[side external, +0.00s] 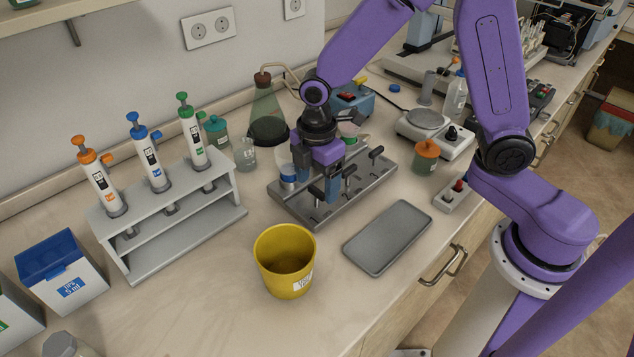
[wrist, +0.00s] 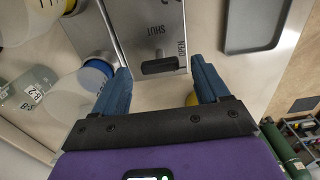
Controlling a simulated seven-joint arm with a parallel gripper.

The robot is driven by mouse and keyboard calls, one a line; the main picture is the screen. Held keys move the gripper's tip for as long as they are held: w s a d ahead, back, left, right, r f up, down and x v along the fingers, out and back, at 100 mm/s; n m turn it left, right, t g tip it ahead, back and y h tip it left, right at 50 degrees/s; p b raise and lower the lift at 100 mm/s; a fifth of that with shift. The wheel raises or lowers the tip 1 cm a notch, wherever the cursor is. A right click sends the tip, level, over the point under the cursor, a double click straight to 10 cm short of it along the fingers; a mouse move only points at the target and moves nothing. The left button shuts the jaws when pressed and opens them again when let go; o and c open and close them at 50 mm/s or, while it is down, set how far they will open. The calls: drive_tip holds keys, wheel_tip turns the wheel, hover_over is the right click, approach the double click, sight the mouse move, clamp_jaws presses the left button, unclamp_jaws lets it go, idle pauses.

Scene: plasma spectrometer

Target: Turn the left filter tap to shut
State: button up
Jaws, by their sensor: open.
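The grey filter manifold (side external: 372,180) lies on the bench in the side view, with several dark T-shaped taps along it. My gripper (side external: 320,182) is over its left end, fingers pointing down. In the wrist view, the plate (wrist: 125,18) carries a dark tap handle (wrist: 160,66) between and just beyond my open fingers (wrist: 160,80), with clear space on both sides. The bar lies crosswise in the picture. "SHUT" is printed above it and a label that looks like "OPEN" beside its right end. The left tap is largely hidden by my gripper in the side view.
A yellow cup (side external: 287,262) and a flat grey tray (side external: 388,238) stand in front of the manifold. A blue-banded container (side external: 287,178) is close to my gripper's left. A pipette rack (side external: 165,215) stands further left. A flask (side external: 267,120) stands behind.

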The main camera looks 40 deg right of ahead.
drive_tip(key=shift+f, duration=0.55)
drive_tip(key=c, duration=1.1)
drive_tip(key=shift+o, duration=0.2)
